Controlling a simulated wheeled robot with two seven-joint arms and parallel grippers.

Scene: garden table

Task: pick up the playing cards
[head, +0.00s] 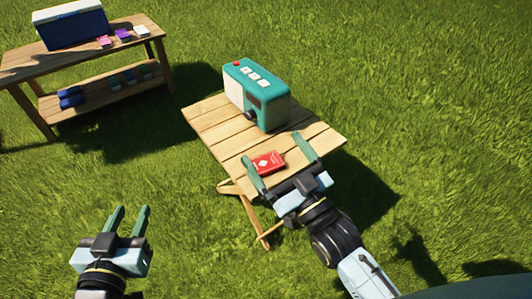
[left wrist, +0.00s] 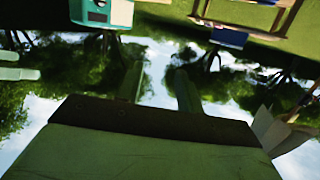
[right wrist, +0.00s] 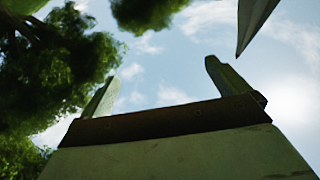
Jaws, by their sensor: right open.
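The playing cards are a small red pack (head: 265,162) with a white mark, lying flat on the near part of the slatted wooden table (head: 205,118). My right gripper (head: 272,149) is open at the table's near edge, with one finger on each side of the pack in the head view. I cannot tell whether the fingers touch it. In the right wrist view its fingers (right wrist: 166,80) stand apart against sky and trees, with no cards visible. My left gripper (head: 130,208) is open and empty over the grass, left of the table; its fingers (left wrist: 157,80) are apart in the left wrist view.
A teal radio (head: 257,94) stands on the table behind the cards. At the far left, a wooden bench (head: 88,52) holds a blue and white cooler (head: 72,26), with small pink and purple packs beside it and several items on its lower shelf. Open grass surrounds both.

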